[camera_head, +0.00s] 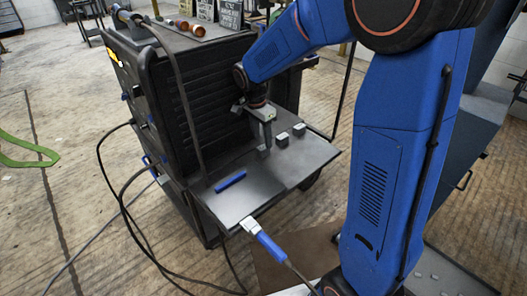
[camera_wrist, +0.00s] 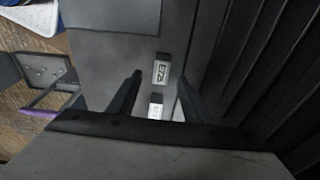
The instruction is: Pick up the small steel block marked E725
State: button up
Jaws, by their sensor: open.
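In the head view, blocks (camera_head: 282,139) and (camera_head: 299,129) sit on the grey shelf (camera_head: 265,185), right of my gripper.
A blue bar (camera_head: 230,180) lies on the shelf's left part. A blue-handled tool (camera_head: 268,243) is at the front edge. The black cart's ribbed face (camera_head: 215,100) rises behind the shelf. Cables (camera_head: 125,205) hang at the left. The shelf's middle is clear.

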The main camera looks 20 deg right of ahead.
aim_at(263, 147)
jog(key=shift+w+d+f, duration=0.15)
jog(key=shift+d+f, duration=0.05)
jog(key=shift+f, duration=1.25)
jog(key=shift+w+d+f, duration=0.1)
jog(key=shift+d+f, duration=0.05)
jog(key=shift+f, duration=1.25)
grip_shut()
